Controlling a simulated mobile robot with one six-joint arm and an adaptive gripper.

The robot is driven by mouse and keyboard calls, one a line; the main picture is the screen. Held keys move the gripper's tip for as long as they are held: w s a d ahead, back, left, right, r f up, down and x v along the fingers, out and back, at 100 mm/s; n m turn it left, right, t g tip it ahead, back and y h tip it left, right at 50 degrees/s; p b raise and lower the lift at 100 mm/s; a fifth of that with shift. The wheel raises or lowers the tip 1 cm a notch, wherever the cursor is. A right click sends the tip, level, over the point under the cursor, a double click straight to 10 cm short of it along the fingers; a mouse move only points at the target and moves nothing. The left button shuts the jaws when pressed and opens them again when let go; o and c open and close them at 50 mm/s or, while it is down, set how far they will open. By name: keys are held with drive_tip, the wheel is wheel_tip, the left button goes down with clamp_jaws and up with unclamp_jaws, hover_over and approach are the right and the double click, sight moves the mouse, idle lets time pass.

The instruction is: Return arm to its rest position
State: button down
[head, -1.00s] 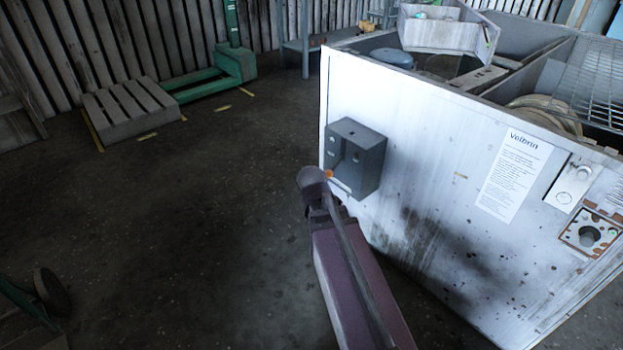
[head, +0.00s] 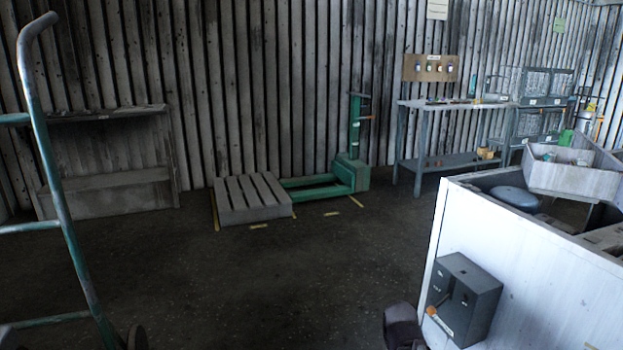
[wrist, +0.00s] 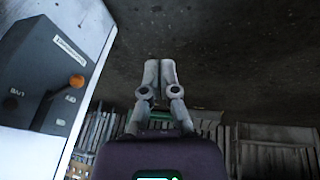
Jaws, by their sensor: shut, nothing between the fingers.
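My gripper (wrist: 158,76) shows in the wrist view with its two fingers together and nothing between them. It is in free space over the dark floor, beside the white housing (wrist: 58,140) and apart from it. A grey switch box (wrist: 45,70) with an orange knob (wrist: 76,81) is on the housing wall, left of my gripper in the wrist view. In the head view the grey box (head: 466,285) sits on the white housing (head: 530,270) at lower right. Only a dark part of my arm shows there at the bottom edge; the fingers are not visible.
A green hand truck (head: 62,190) stands at the left. A wooden pallet (head: 250,200) and a green pallet jack (head: 340,180) are near the back wall. A workbench (head: 430,130) stands at back right. The middle floor (head: 280,270) is clear.

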drive_tip(key=s+a+r+m+g+y+p, duration=0.1)
drive_tip(key=s+a+m+g+p, duration=0.1)
drive_tip(key=s+a+g, duration=0.4)
wheel_tip(320, 180, up, 38)
drive_tip(key=s+d+t+p, duration=0.1)
drive_tip(key=t+p, duration=0.1)
drive_tip(key=p, duration=3.5)
drive_tip(key=shift+d+f, duration=0.15)
drive_tip(key=shift+f, duration=0.1)
